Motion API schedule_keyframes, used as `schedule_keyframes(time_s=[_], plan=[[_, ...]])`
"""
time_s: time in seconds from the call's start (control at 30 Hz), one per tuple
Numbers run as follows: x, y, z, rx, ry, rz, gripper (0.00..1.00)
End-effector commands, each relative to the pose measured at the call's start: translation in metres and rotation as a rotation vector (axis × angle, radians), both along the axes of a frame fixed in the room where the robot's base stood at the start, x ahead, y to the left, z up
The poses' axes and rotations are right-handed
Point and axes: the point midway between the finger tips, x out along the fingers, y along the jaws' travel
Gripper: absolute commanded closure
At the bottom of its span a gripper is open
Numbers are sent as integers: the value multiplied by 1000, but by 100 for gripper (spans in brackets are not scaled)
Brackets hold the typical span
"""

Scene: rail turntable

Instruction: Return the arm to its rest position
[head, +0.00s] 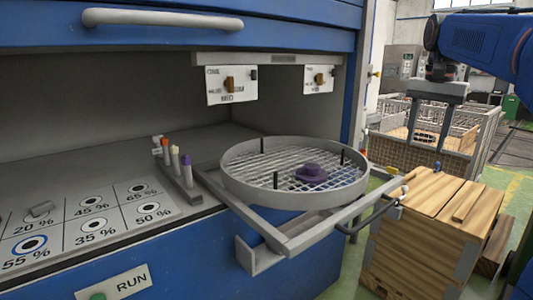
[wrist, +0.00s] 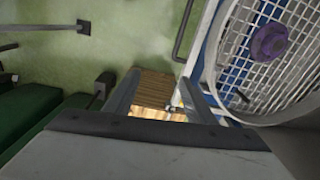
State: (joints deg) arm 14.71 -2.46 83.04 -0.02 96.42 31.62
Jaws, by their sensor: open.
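My gripper (head: 436,125) is at the upper right of the head view, at the end of my blue arm. Its two fingers point down, spread apart, with nothing between them. It is above and behind the wooden crate, right of the round turntable basket (head: 237,184). In the wrist view my gripper (wrist: 158,100) also shows open and empty, with floor and wood beyond it. A purple part (head: 311,173) sits on the basket's mesh; it also shows in the wrist view (wrist: 270,43).
A closed wooden crate (head: 425,205) stands right of the basket. A wire mesh container (head: 400,150) is behind it. The basket rests on a pulled-out rail frame (head: 290,240). A panel with percentage labels (head: 85,222) lies at left.

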Motion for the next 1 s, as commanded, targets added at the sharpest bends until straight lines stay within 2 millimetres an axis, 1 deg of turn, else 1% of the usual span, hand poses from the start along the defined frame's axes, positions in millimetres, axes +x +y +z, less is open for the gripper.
schedule_keyframes(time_s=[0.03,0.17,0.27,0.47,0.6,0.77,0.97,1.0], plan=[[-7,5,-3,-2,-7,17,50],[-25,19,-14,-11,-31,73,50],[-45,33,-28,-21,-56,134,50],[-92,62,-67,-46,-114,274,50],[-126,79,-99,-66,-155,371,50],[-164,96,-141,-91,-202,482,50],[-212,113,-199,-124,-260,618,50],[-221,116,-211,-131,-272,646,50]])
